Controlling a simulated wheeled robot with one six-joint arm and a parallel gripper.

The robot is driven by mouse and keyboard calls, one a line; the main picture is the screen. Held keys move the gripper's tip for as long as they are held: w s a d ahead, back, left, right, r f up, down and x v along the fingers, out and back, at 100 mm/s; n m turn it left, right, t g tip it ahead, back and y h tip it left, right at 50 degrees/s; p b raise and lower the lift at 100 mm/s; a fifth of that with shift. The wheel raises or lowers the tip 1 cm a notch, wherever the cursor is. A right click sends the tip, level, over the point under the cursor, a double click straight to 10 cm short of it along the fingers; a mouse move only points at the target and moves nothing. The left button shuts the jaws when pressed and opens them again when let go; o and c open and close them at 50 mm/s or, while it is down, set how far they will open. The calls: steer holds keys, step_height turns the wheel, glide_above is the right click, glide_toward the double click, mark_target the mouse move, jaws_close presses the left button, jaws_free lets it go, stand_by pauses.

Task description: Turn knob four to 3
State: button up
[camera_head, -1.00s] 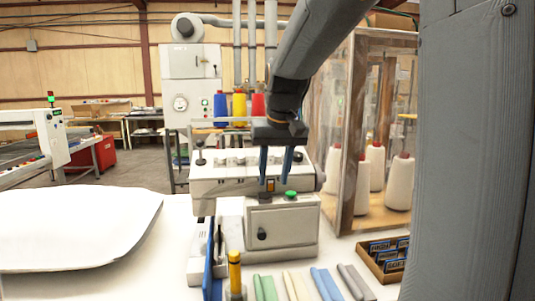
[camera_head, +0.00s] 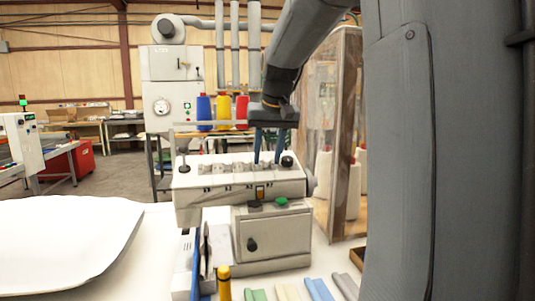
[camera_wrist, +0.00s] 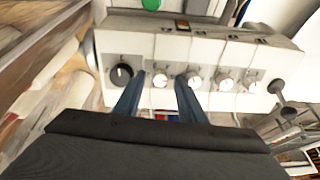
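A white machine (camera_head: 205,186) carries a row of small pale knobs and a larger black knob (camera_head: 288,161) at the row's right end. In the wrist view the row runs the other way, with the black knob (camera_wrist: 122,75) at left. My gripper (camera_head: 267,161) points down at the panel, its blue fingers apart. In the wrist view, my gripper (camera_wrist: 160,75) has the pale knob nearest the black one (camera_wrist: 160,80) between its fingers. Contact cannot be told. Knob numbers and dial marks are too small to read.
A box with a green button (camera_head: 281,201) stands in front of the machine. Thread cones (camera_head: 223,110) stand behind it. A clear-walled wooden cabinet (camera_head: 345,130) is close on the right. Coloured strips (camera_head: 318,289) lie in front.

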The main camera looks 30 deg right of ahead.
jaws_close()
steer(key=shift+n, duration=0.5)
steer(key=n+p, duration=0.2)
steer(key=n, duration=0.2)
steer(key=shift+n+p, duration=0.35)
steer(key=shift+n, duration=0.05)
steer(key=n+p, duration=0.2)
steer(key=n, duration=0.3)
steer(key=shift+g, duration=0.3)
steer(key=n+p, duration=0.2)
steer(key=n, duration=0.5)
steer(key=shift+w, duration=0.1)
steer(key=n+p, duration=0.1)
steer(key=n, duration=0.4)
steer(key=shift+n+g+p, duration=0.3)
steer(key=shift+n+p, duration=0.05)
steer(key=shift+n, duration=0.35)
